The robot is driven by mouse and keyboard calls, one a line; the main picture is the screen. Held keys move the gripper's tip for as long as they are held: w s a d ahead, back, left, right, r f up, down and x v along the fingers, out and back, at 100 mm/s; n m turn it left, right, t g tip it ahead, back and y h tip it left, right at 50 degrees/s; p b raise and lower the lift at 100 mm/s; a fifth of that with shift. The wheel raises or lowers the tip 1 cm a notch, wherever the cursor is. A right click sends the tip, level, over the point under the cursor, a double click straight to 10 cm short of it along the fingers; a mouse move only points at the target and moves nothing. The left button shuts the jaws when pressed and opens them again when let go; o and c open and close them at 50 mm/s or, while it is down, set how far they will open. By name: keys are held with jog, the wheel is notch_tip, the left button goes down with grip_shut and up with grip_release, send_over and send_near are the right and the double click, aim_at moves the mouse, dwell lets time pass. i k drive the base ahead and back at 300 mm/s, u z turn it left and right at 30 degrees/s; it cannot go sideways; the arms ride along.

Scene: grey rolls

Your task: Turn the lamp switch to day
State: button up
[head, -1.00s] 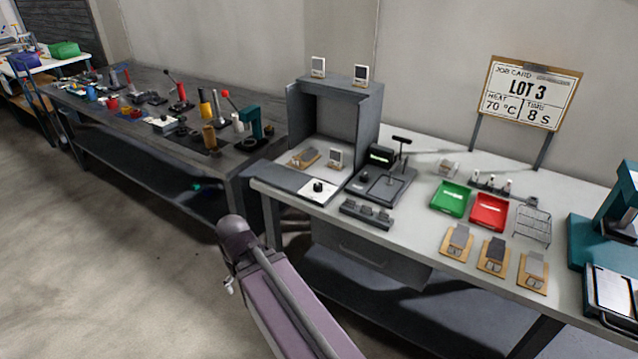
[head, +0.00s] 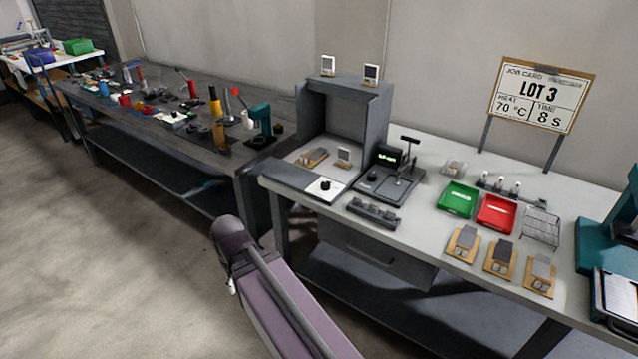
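A black knob on a white plate, which looks like the lamp switch (head: 325,186), sits at the front of the grey viewing booth (head: 308,125) on the light workbench. Its labels and the setting it points to are too small to read. My arm shows at the bottom middle, in front of and below the bench. My gripper is not in view.
Right of the booth on the bench (head: 420,222) stand a black press device (head: 388,172), a dark block (head: 373,212), a green tray (head: 457,199), a red tray (head: 496,215), a wire rack (head: 541,226) and wooden-based pieces (head: 501,257). A cluttered dark table (head: 150,125) stands left. Floor is clear at left.

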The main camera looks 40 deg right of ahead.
aim_at(325, 185)
jog(key=u, duration=0.55)
jog(key=k, duration=1.2)
jog(key=z, duration=1.2)
jog(key=i, duration=0.7)
jog(key=u, duration=0.15)
